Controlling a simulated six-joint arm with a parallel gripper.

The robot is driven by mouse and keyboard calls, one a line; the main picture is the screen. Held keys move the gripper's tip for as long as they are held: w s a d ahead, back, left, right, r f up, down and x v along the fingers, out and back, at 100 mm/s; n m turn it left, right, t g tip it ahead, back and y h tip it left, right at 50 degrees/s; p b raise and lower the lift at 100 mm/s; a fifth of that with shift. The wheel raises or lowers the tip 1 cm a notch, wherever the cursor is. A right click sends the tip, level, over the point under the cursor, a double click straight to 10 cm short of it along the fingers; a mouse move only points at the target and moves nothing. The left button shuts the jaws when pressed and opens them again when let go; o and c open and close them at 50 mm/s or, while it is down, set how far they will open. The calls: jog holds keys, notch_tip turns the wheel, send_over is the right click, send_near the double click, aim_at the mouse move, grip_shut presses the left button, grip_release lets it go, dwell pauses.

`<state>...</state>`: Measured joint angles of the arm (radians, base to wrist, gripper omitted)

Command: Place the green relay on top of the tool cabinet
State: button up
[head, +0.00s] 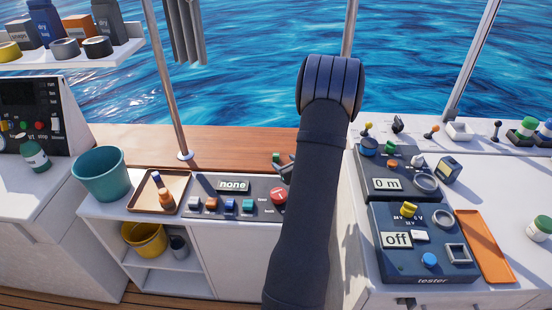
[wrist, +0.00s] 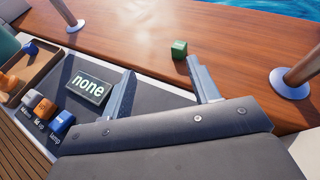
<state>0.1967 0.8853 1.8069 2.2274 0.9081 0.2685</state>
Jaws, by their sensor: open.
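The green relay, a small green cube (wrist: 179,48), sits on the brown wooden ledge (wrist: 130,30). In the head view the relay (head: 276,157) shows just left of my arm. My gripper (wrist: 160,72) is open and empty above the panel, its fingers pointing toward the ledge. The relay lies beyond the fingertips, nearer the right finger and apart from it. In the head view my gripper (head: 284,171) is mostly hidden behind my arm. No label marks the tool cabinet, so I cannot tell which white unit it is.
A panel reading "none" (head: 233,185) has several coloured blocks and a red button (head: 278,195). Left are a tray (head: 143,201) with small items and a teal bucket (head: 101,180). Metal posts (head: 182,130) rise from the ledge. Meters and an orange tray (head: 484,250) occupy the right counter.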

jog(key=s+d+f+m+h, duration=0.1)
jog(key=s+d+m, duration=0.1)
jog(key=m, duration=0.1)
jog(key=h, duration=0.1)
send_near(277, 156)
jog(key=x, duration=0.9)
jog(key=shift+w+a+f, duration=0.1)
jog(key=shift+w, duration=0.05)
jog(key=c, duration=1.1)
jog(key=shift+o, duration=0.2)
notch_tip(277, 156, up, 4)
jog(key=shift+r, duration=0.1)
jog(key=s+d+r, duration=0.5)
jog(key=d+r, duration=0.2)
jog(key=d, duration=0.3)
jog(key=shift+s+d, duration=0.2)
